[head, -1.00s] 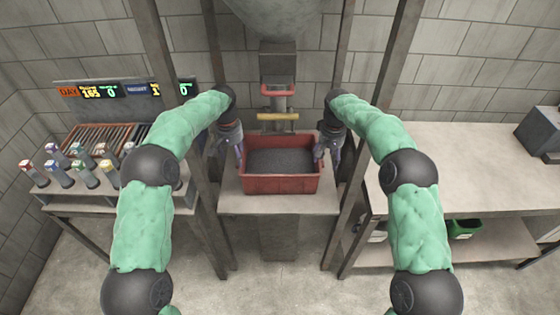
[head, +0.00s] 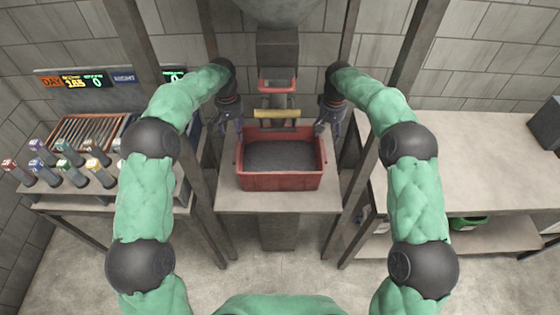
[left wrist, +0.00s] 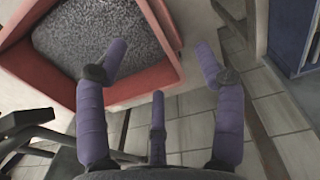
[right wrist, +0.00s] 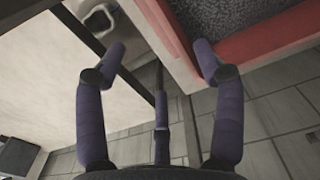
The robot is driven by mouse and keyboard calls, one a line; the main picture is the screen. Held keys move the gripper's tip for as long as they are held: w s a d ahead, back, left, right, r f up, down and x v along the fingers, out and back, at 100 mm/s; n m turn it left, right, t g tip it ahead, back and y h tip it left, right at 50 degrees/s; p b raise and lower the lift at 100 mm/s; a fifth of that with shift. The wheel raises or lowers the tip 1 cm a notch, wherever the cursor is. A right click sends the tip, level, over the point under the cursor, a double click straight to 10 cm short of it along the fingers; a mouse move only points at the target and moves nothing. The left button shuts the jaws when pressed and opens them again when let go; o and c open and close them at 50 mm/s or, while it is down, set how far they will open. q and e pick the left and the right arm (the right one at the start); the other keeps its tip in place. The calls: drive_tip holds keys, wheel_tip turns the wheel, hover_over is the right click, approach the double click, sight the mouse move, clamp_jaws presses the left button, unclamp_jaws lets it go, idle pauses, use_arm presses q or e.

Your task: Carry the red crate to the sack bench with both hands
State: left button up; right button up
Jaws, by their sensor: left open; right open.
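The red crate (head: 280,182), filled with dark grey granules, sits upright on a small pale stand (head: 280,202) under a hopper spout. My left gripper (head: 228,124) is open at the crate's back left. In the left wrist view one finger of it overlaps the crate's corner and the other is outside. My right gripper (head: 328,122) is open at the crate's back right. In the right wrist view one finger overlaps the crate wall (right wrist: 262,40). Neither gripper holds the crate; whether fingers touch it cannot be told. Which bench is the sack bench is not marked.
A long pale bench (head: 475,165) stands right, with a green bin (head: 468,223) below. A left rack (head: 105,200) holds several coloured-capped tubes. Steel posts (head: 345,220) flank the stand. A yellow bar (head: 277,113) and a red-edged spout (head: 277,86) are behind the crate.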

sight(239, 148)
use_arm(q)
wheel_tip(239, 148, down, 10)
drive_tip(key=shift+d+f, duration=0.1)
drive_tip(key=shift+d, duration=0.05)
use_arm(e)
wheel_tip(239, 148, down, 10)
drive_tip(key=shift+f, duration=0.15)
use_arm(q)
clamp_jaws()
use_arm(e)
clamp_jaws()
use_arm(q)
drive_tip(key=shift+w+r, duration=0.1)
drive_tip(key=shift+r, duration=0.15)
use_arm(e)
drive_tip(key=shift+w+r, duration=0.1)
drive_tip(key=shift+r, duration=0.15)
